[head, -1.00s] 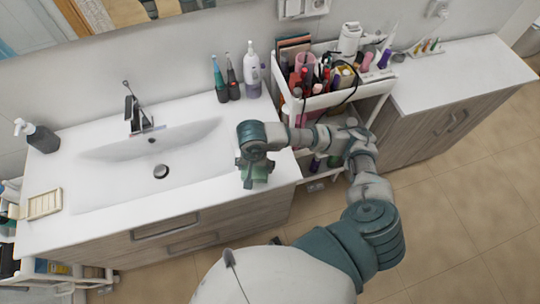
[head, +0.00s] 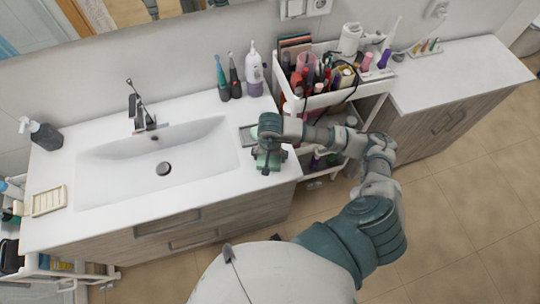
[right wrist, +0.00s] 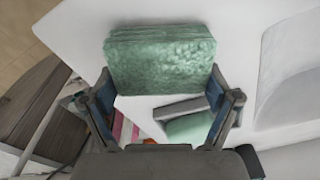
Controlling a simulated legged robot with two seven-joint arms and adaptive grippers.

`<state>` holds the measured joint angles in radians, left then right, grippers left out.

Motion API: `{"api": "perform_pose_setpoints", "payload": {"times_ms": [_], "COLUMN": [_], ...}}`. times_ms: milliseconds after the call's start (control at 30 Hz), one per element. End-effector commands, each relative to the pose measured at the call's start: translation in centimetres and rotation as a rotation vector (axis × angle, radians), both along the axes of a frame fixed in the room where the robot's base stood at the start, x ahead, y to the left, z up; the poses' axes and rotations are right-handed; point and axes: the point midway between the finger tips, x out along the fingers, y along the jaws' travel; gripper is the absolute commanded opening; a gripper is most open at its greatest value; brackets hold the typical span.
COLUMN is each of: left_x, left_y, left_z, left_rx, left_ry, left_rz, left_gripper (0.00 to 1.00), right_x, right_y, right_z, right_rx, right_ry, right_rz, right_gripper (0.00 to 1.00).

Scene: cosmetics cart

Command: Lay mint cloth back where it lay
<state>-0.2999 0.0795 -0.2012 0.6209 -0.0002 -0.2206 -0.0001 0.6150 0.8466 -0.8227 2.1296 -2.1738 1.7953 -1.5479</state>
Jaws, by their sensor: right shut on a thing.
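The mint cloth (right wrist: 160,58) is a folded, textured green block in the right wrist view. My right gripper (right wrist: 166,100) is shut on it, with a dark finger at each side of its near edge. In the head view my right gripper (head: 267,163) is over the right end of the white washbasin counter (head: 215,190), near its front edge. There the gripper mostly hides the cloth, and I cannot tell if the cloth touches the counter. My left gripper is not in view.
A small grey-rimmed tray with a pale green inside (right wrist: 190,127) lies beside the gripper. The basin (head: 120,165) is to the left. Bottles (head: 253,75) stand behind, and a crowded cart (head: 330,95) is at right. The counter's front right corner is clear.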

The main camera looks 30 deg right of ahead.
Motion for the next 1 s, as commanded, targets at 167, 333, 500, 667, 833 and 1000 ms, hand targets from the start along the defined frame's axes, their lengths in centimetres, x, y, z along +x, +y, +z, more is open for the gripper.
{"api": "perform_pose_setpoints", "payload": {"times_ms": [167,333,500,667,833,1000], "left_x": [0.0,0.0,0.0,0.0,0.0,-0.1], "left_y": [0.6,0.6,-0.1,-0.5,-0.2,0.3], "left_z": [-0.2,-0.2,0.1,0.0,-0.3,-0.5], "left_rx": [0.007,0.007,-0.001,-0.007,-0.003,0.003], "left_ry": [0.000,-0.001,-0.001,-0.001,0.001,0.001], "left_rz": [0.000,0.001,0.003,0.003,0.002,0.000], "left_gripper": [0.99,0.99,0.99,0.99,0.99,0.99], "right_x": [0.0,0.0,0.0,0.0,-0.2,-0.5], "right_y": [-0.4,-0.4,-0.2,0.1,0.2,0.0], "right_z": [-0.3,-0.3,0.0,2.0,5.9,9.4], "right_rx": [0.003,0.003,0.001,-0.002,-0.002,0.001], "right_ry": [0.000,0.000,0.001,-0.005,-0.006,-0.004], "right_rz": [-0.002,-0.002,-0.002,-0.001,0.000,-0.001], "right_gripper": [1.00,1.00,1.00,1.00,1.00,1.00]}}
